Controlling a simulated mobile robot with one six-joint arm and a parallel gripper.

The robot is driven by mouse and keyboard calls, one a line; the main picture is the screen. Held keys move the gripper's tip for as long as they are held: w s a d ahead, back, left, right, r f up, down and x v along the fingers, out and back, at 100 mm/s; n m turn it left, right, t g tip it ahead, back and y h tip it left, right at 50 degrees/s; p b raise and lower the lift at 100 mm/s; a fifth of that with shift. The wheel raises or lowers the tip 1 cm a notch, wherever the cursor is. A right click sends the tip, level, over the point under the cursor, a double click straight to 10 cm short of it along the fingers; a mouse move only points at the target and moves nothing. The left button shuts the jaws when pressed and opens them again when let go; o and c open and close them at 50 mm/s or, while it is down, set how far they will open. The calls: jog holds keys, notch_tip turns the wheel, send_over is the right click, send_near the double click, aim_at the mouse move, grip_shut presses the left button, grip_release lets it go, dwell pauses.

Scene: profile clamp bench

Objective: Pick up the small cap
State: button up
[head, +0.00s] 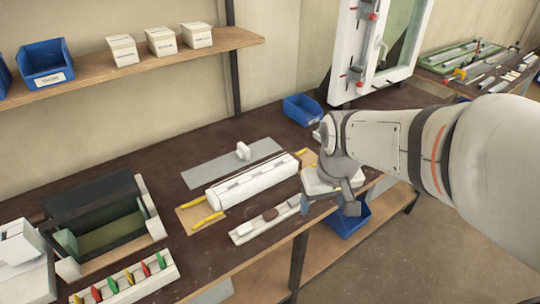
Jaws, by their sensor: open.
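No part is labelled as the small cap, and I cannot tell for sure which one it is. Small pieces lie in a narrow white tray (257,229) at the front of the bench: a brown piece (270,214) in its middle and a pale piece (294,201) at its right end. A white upright piece (243,151) stands on a grey plate behind. My gripper (329,206) is open, pointing down just right of the tray's right end. It looks apart from the tray, and the space between its fingers is partly hidden.
A long white profile (252,181) lies on a wooden board with yellow strips, behind the tray. A dark box (98,215) and a rack of coloured clips (125,283) stand left. A blue bin (302,108) stands at the back; another (348,219) sits below the bench edge.

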jog(key=w+a+f+n+g+p, duration=0.1)
jog(key=w+a+f+n, duration=0.2)
jog(key=w+a+f, duration=0.4)
jog(key=n+g+p, duration=0.1)
send_over(271, 213)
jog(key=f, duration=0.3)
jog(key=shift+s+d+f, duration=0.2)
jog(key=shift+s, duration=0.2)
jog(key=shift+w+a+f+p, duration=0.15)
jog(key=shift+f+p, duration=0.2)
jog(key=shift+f, duration=0.9)
jog(key=shift+w+f+p, duration=0.1)
jog(key=shift+f+p, duration=0.3)
jog(key=shift+f, duration=0.9)
jog(key=shift+w+a+f+p, duration=0.15)
jog(key=shift+f+p, duration=0.2)
jog(key=shift+f, duration=0.9)
jog(key=shift+c, duration=0.5)
jog(key=c, duration=0.9)
jog(key=shift+r, duration=0.1)
jog(key=shift+c, duration=0.2)
